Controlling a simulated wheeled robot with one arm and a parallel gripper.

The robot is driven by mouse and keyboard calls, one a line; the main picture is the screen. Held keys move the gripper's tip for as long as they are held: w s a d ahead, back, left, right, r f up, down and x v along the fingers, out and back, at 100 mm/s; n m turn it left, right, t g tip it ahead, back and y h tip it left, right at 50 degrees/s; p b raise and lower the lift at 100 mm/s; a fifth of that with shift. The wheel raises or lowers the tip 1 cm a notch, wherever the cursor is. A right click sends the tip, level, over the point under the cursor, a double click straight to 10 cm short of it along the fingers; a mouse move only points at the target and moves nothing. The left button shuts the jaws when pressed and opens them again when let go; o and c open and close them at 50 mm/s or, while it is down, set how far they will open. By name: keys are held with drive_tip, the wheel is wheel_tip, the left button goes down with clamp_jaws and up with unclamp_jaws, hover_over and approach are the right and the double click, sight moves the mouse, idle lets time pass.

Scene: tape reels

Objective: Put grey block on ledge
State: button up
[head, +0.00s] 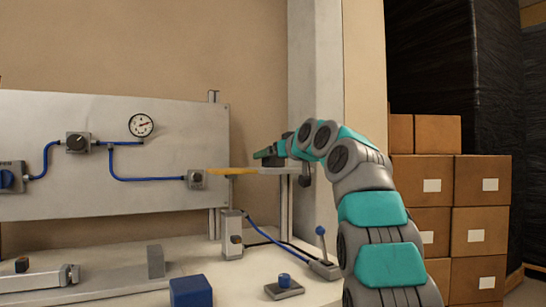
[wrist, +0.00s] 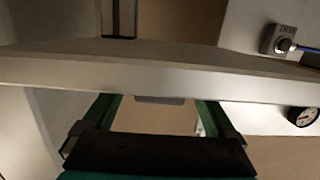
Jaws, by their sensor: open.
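The ledge (head: 268,171) is a narrow pale shelf with a yellow left end, raised above the bench on posts. My gripper (head: 266,154) is just above it, with green fingers. In the wrist view my gripper (wrist: 158,101) is open, and the ledge (wrist: 160,78) crosses the picture as a pale bar. A small grey piece (wrist: 160,100) shows between the fingertips at the ledge's edge, apart from both fingers. It may be the grey block; most of it is hidden. A grey upright block (head: 155,261) also stands on the bench.
A blue block (head: 190,291), a joystick box (head: 323,268) and a plate with a blue knob (head: 284,287) are on the bench. A panel (head: 110,195) with a gauge (head: 141,125) stands behind. Cartons (head: 480,185) are stacked at right.

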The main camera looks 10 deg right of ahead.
drive_tip(key=shift+r, duration=0.15)
drive_tip(key=b+v, duration=0.3)
drive_tip(key=v, duration=0.9)
idle(1.1)
